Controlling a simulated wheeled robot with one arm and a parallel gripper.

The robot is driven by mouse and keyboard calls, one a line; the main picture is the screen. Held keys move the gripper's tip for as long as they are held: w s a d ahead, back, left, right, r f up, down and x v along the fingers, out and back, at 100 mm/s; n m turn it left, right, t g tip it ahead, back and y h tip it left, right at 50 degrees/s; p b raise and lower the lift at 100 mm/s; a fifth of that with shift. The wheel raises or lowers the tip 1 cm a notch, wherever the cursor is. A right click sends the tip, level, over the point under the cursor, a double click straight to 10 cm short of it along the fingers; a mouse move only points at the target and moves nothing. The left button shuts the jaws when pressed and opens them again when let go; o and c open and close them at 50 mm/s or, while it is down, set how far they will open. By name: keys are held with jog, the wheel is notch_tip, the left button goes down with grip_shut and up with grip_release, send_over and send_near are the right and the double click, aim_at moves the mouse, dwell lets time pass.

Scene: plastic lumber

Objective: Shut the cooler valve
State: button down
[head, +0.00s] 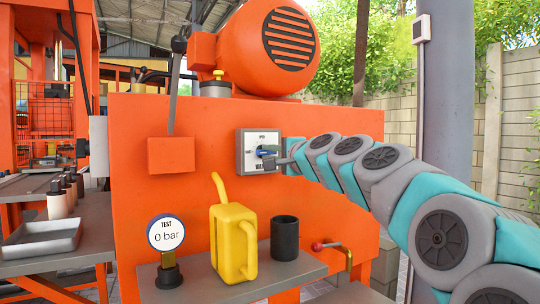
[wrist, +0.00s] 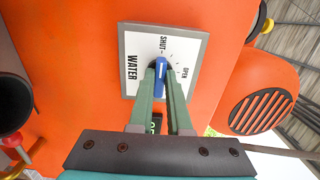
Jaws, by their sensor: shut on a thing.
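The cooler valve is a blue handle (wrist: 160,77) on a white, grey-framed plate (wrist: 125,62) marked WATER, SHUT and OPEN. In the wrist view the handle's upper end points toward the SHUT word; OPEN is to its right. In the head view the plate (head: 243,140) sits on the orange machine front, and the blue handle (head: 266,153) lies roughly level. My gripper (wrist: 160,72) is shut on the handle, a green finger on each side. The fingers hide part of the handle and the plate's lower middle.
Below the plate, a grey shelf (head: 215,292) holds a yellow can (head: 230,245), a dark cup (head: 285,238) and a gauge reading 0 bar (head: 166,234). A red-tipped brass lever (head: 335,247) is at the right. A black-knobbed lever (head: 173,95) stands left.

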jog(key=shift+f, duration=0.1)
jog(key=c, duration=0.9)
grip_release()
jog(key=shift+o, duration=0.2)
jog(key=shift+s, duration=0.1)
jog(key=v, duration=0.7)
jog(key=shift+s+d, duration=0.25)
